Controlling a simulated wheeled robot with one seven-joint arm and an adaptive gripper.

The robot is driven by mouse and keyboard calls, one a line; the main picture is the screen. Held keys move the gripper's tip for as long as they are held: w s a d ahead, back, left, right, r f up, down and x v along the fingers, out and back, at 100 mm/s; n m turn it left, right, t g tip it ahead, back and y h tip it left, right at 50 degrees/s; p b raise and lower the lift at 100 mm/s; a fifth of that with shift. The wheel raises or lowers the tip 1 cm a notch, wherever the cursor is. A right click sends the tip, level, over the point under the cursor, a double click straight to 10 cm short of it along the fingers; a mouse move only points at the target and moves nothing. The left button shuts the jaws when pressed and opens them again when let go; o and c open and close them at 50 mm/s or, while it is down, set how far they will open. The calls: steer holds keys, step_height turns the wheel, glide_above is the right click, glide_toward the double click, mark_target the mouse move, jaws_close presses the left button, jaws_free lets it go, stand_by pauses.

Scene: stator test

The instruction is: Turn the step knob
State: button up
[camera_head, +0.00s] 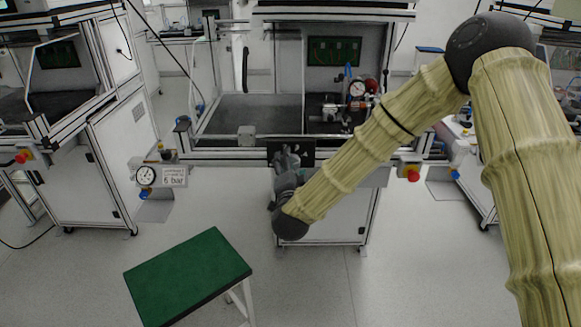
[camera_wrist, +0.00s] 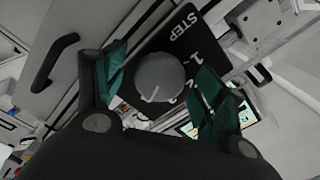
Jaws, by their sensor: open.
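The step knob (camera_wrist: 160,76) is a round grey knob with a pale mark on its face. It sits on a black plate (camera_wrist: 187,33) lettered STEP, which looks tilted in the wrist view. My gripper (camera_wrist: 158,82) is open, with one green-padded finger on each side of the knob; I cannot tell whether either finger touches it. In the head view my gripper (camera_head: 289,160) is at the front of the middle station, in front of a black panel (camera_head: 305,149). The knob cannot be made out there, behind my gripper.
The station (camera_head: 250,115) has a pressure gauge (camera_head: 146,175) to the left and a red button (camera_head: 412,174) to the right. A green-topped stool (camera_head: 190,270) stands at the front left. A black handle (camera_wrist: 52,62) is left of my fingers. Open floor lies before the station.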

steer(key=s, duration=1.2)
steer(key=s+d+f+n+g+y, duration=0.1)
steer(key=s+d+f+n+g, duration=0.15)
steer(key=f, duration=0.75)
steer(key=s+d+f+n+g+y, duration=0.1)
steer(key=s+d+f+n+g, duration=0.2)
steer(key=f, duration=0.6)
steer(key=s+d+f+n+g, duration=0.1)
steer(key=s+d+f+g, duration=0.2)
steer(key=s+f, duration=0.4)
steer(key=s+d+f+n+g, duration=0.2)
steer(key=s+d+f+g, duration=0.1)
steer(key=s+f, duration=0.4)
steer(key=s+d+f+n+g+h, duration=0.1)
steer(key=s+d+f+g, duration=0.1)
steer(key=s+d, duration=0.35)
steer(key=s+d+f+n+g, duration=0.1)
steer(key=s+d+f+g, duration=0.15)
steer(key=s, duration=0.55)
steer(key=s+d+f+n+g+h, duration=0.1)
steer(key=s+d+f+g, duration=0.15)
steer(key=s, duration=0.35)
step_height(320, 180, up, 12)
steer(key=p, duration=1.2)
steer(key=shift+s+d+r+p, duration=0.15)
steer(key=shift+d+r+p, duration=0.05)
steer(key=shift+d+p, duration=0.2)
